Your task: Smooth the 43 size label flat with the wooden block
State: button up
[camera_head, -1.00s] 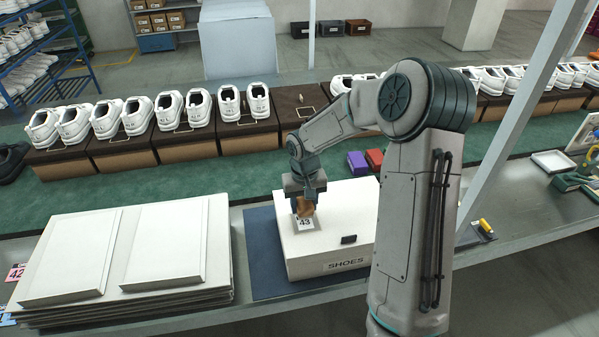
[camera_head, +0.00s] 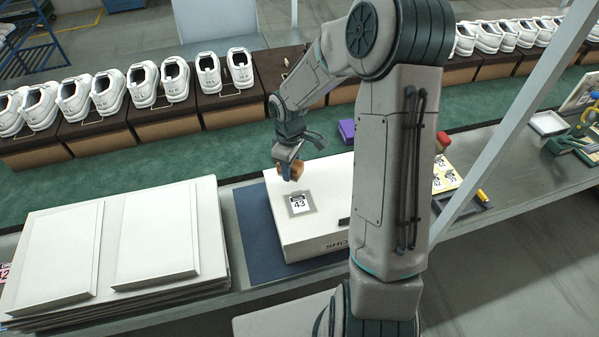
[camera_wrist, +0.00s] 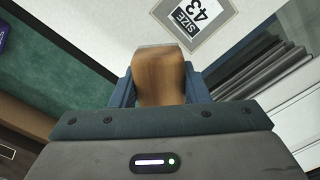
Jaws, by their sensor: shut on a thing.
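The 43 size label (camera_head: 299,203) lies on top of the white shoe box (camera_head: 328,192), inside a grey square outline. It looks flat from here; small raised edges are too small to tell. My gripper (camera_head: 290,172) is shut on the wooden block (camera_head: 296,170) and is just behind the label, toward the box's far left corner. In the wrist view the block (camera_wrist: 160,76) sits between the blue fingers, and the label (camera_wrist: 192,17) shows beyond it, uncovered. Whether the block touches the box top cannot be told.
A small black item (camera_head: 344,222) lies on the box near its front edge. The box stands on a blue mat (camera_head: 254,232). Stacked white flat boards (camera_head: 120,240) are on the left. Rows of white shoes (camera_head: 143,80) stand behind on brown boxes. A purple box (camera_head: 346,131) is behind the shoe box.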

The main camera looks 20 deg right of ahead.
aim_at(304, 215)
jog(key=s+n, duration=0.1)
jog(key=n, duration=0.1)
jog(key=s+r+n+p, duration=0.1)
jog(key=n, duration=0.2)
jog(key=shift+s, duration=0.1)
jog(key=s+r+n+p, duration=0.2)
jog(key=s+n, duration=0.3)
jog(key=n, duration=0.7)
jog(key=f+b, duration=0.2)
jog(key=f, duration=0.1)
jog(key=f+b, duration=0.3)
jog(key=shift+w+d, duration=0.15)
jog(key=shift+w, duration=0.05)
jog(key=shift+f+b, duration=0.75)
jog(key=shift+f, duration=0.15)
jog(key=shift+s+r+p, duration=0.15)
jog(key=shift+s+p, duration=0.15)
jog(key=shift+s, duration=1.7)
